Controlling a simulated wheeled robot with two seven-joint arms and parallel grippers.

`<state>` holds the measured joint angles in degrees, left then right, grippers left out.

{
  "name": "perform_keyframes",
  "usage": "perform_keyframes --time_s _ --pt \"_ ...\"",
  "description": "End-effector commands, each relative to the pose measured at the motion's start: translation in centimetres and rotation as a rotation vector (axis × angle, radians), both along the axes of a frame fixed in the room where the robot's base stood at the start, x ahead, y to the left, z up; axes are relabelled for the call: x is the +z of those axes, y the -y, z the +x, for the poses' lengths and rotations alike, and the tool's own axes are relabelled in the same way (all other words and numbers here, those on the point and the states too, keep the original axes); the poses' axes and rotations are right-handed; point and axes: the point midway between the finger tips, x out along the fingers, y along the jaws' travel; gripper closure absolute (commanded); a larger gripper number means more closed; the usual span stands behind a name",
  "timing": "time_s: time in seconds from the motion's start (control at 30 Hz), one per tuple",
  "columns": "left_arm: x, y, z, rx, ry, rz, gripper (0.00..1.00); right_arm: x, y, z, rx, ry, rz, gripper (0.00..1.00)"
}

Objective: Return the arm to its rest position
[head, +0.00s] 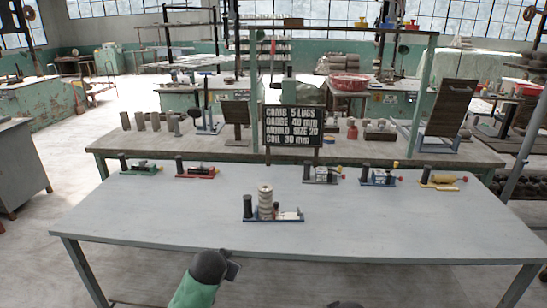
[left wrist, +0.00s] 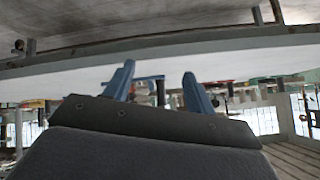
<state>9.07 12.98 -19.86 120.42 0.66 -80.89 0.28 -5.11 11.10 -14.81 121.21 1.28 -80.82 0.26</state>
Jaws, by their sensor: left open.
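My left arm comes in at the bottom of the head view, in front of the near edge of the grey table (head: 150,222). Its dark end, with the left gripper (head: 233,270), is low and apart from everything on the table. In the left wrist view the two blue fingers of the left gripper (left wrist: 158,69) are spread, with nothing held between them. My right gripper is out of view; only a dark rounded piece shows at the bottom edge of the head view.
A blue-based fixture (head: 290,215) with a stack of pale discs (head: 265,197) stands mid-table. Several small fixtures line the table's back edge, including a red one (head: 196,173) and a yellow one (head: 443,180). A black sign (head: 292,127) stands behind. The table's front is clear.

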Motion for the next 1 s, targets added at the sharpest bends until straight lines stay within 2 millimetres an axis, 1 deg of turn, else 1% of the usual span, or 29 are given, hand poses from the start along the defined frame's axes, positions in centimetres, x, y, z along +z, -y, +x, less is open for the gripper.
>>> perform_keyframes --time_s 0.03,0.1,0.17,0.2,0.27,0.3,0.37,0.4,0.47,0.5,0.57,0.6,0.67,0.7,0.77,0.8,0.9,1.0 --pt "-2.0 -0.2 -1.4 0.011 -0.035 -0.018 0.45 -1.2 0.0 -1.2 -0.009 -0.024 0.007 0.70" --pt "-4.4 -0.6 -3.1 0.027 -0.077 -0.040 0.45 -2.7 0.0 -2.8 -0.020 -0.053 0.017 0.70" --pt "-6.4 -0.9 -4.7 0.042 -0.113 -0.052 0.45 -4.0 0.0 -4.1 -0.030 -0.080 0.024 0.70" --pt "-7.7 -1.2 -5.8 0.054 -0.136 -0.061 0.45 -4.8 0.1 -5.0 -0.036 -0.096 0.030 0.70" --pt "-9.7 -1.5 -7.5 0.070 -0.172 -0.073 0.45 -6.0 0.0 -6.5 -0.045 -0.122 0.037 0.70" --pt "-11.0 -1.7 -8.7 0.080 -0.197 -0.080 0.45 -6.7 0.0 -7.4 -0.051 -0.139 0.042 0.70" --pt "-12.9 -2.0 -10.6 0.095 -0.233 -0.090 0.45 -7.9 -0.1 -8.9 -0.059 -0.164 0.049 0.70" --pt "-14.2 -2.1 -11.9 0.105 -0.258 -0.097 0.45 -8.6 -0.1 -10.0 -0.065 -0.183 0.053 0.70" --pt "-16.1 -2.4 -14.0 0.120 -0.295 -0.105 0.45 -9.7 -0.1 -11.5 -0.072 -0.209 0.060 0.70" --pt "-17.4 -2.5 -15.4 0.129 -0.321 -0.110 0.45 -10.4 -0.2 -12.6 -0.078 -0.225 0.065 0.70" --pt "-19.2 -2.5 -17.6 0.141 -0.360 -0.118 0.45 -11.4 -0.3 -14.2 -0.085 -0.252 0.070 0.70" --pt "-20.3 -2.6 -19.1 0.150 -0.387 -0.123 0.45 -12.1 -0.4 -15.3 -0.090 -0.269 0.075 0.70" --pt "-22.0 -2.6 -21.5 0.160 -0.426 -0.129 0.45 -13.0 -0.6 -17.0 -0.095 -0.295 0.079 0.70" --pt "-23.1 -2.5 -23.2 0.166 -0.453 -0.132 0.45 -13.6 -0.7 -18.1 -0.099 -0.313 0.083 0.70" --pt "-24.7 -2.3 -25.7 0.173 -0.493 -0.138 0.45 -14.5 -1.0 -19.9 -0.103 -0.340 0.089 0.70" --pt "-25.6 -2.0 -27.5 0.177 -0.520 -0.141 0.45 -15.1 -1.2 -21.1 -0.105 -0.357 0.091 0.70" --pt "-27.7 -1.6 -31.6 0.183 -0.582 -0.145 0.45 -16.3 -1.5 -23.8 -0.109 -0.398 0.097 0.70" --pt "-29.2 -1.4 -34.9 0.187 -0.631 -0.144 0.45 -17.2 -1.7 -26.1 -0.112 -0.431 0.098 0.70"
